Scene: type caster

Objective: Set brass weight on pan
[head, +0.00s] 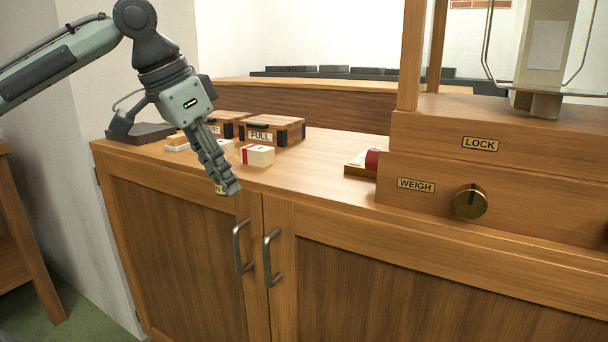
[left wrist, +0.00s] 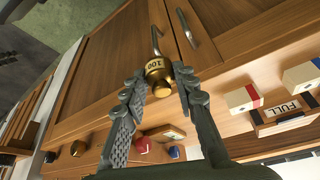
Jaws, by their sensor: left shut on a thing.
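A brass weight (left wrist: 157,73) marked 100 is held between the fingertips of my left gripper (left wrist: 160,92) in the left wrist view. In the head view my left gripper (head: 230,186) points down and hangs near the front edge of the cabinet top, above the doors. Only a sliver of the weight (head: 220,190) shows there, behind the fingers. The balance (head: 440,132) stands at the right with LOCK and WEIGH labels and a brass knob (head: 470,201). My right gripper is not in view.
On the cabinet top (head: 320,168) stand a wooden FULL box (head: 270,130) and a white block with a red stripe (head: 257,155). A red item (head: 372,160) sits beside the balance. The middle of the top is free. A wooden balance post (head: 410,55) rises at the right.

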